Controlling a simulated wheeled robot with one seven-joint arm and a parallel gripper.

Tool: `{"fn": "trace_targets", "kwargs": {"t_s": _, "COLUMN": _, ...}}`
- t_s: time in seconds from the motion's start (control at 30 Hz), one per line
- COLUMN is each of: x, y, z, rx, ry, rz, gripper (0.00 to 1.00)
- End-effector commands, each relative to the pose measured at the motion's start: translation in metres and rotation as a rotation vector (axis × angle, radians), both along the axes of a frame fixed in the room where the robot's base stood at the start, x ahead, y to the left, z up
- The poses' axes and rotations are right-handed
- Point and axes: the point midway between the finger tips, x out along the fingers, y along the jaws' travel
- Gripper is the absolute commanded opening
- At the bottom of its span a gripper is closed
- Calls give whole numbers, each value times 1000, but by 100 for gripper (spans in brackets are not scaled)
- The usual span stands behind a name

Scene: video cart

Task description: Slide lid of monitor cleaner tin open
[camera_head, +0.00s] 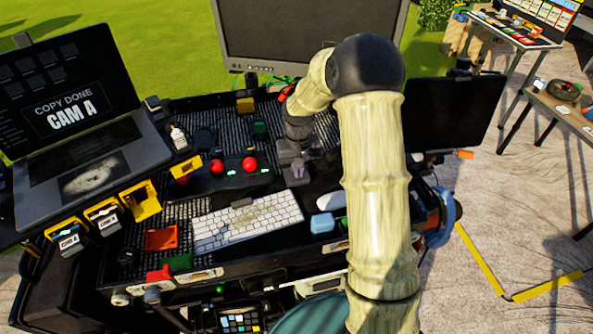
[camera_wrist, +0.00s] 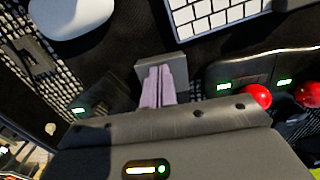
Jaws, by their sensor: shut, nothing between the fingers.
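My gripper (camera_head: 298,172) points down over the dark cart top, to the right of the control panel with red balls. Its pale purple fingers (camera_wrist: 160,80) are together, with nothing between them. In the wrist view, a small grey flat-faced box (camera_wrist: 178,66) lies right at the fingertips. It may be the monitor cleaner tin; no label can be read. The fingers cover part of it, and I cannot tell whether they touch it or whether its lid has moved. In the head view my gripper mostly hides this spot.
A white keyboard (camera_head: 248,222) lies in front of my gripper. A white mouse (camera_wrist: 72,14) and a blue block (camera_head: 322,222) are close by. The control panel (camera_head: 222,177) is to the left. A laptop (camera_head: 90,120) stands far left; monitors (camera_head: 310,30) stand behind and at right.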

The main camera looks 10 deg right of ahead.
Motion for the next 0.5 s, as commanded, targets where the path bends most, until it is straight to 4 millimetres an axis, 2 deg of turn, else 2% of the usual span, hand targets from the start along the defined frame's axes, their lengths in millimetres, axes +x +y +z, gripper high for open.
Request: {"fn": "trace_targets", "kwargs": {"t_s": 0.5, "x": 13, "y": 0, "z": 0, "rx": 0, "ry": 0, "rz": 0, "gripper": 0}}
